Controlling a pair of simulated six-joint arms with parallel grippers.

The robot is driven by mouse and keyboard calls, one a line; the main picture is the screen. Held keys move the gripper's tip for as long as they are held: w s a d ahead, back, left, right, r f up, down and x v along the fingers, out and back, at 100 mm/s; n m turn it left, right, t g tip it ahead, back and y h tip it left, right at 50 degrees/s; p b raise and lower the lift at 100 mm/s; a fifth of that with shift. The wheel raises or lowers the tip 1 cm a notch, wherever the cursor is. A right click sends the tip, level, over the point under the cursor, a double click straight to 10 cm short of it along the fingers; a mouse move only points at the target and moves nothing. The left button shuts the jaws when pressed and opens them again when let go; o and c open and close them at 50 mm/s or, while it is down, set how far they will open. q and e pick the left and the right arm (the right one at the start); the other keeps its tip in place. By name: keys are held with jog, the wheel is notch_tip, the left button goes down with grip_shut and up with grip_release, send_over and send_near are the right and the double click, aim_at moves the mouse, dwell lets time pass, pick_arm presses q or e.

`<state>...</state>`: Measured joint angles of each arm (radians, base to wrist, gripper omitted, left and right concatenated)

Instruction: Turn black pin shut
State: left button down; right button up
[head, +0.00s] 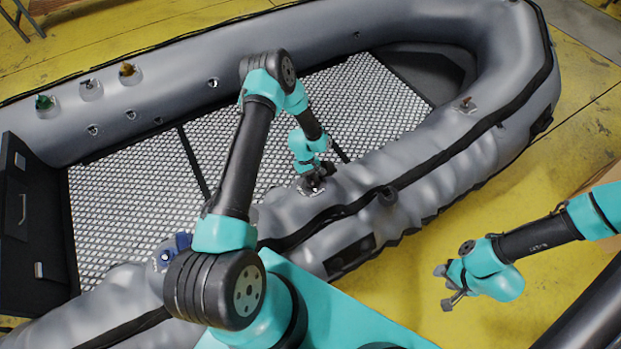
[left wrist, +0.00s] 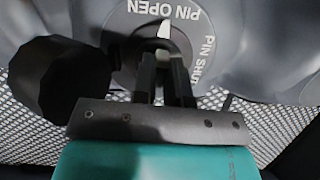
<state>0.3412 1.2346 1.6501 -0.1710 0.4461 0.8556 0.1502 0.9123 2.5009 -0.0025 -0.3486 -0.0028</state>
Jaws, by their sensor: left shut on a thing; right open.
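The black pin (left wrist: 128,42) is a round dark knob in the middle of a grey valve disc (left wrist: 196,20) in the left wrist view. White words "PIN OPEN" and "PIN SHUT" run around the disc. The pin's white pointer lies at "PIN OPEN". My left gripper (left wrist: 166,64) is shut on the pin; its fingers hide part of it. In the head view, my left gripper (head: 314,181) is at this valve on the near tube of the boat (head: 420,160). My right gripper (head: 452,286) is open and empty above the yellow floor, right of the boat.
Valves with a green cap (head: 44,102), a grey cap (head: 89,85) and a brown cap (head: 128,70) sit on the far tube. A blue-capped valve (head: 177,243) is on the near tube, close to my left arm.

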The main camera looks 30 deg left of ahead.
pick_arm(q)
jog(key=m, duration=0.4)
jog(key=shift+g+y, duration=0.3)
jog(key=shift+g, duration=0.1)
jog(key=m, duration=0.5)
jog(key=shift+a+y, duration=0.1)
jog(key=shift+y, duration=0.2)
jog(key=m+y, duration=0.1)
jog(key=m, duration=0.3)
jog(key=shift+s+m, duration=0.1)
jog(key=shift+m, duration=0.2)
jog(key=shift+a+m+y, duration=0.1)
jog(key=shift+m+y, duration=0.3)
jog(key=shift+m, duration=1.5)
jog(key=c, duration=1.2)
grip_release()
jog(key=shift+o, duration=0.2)
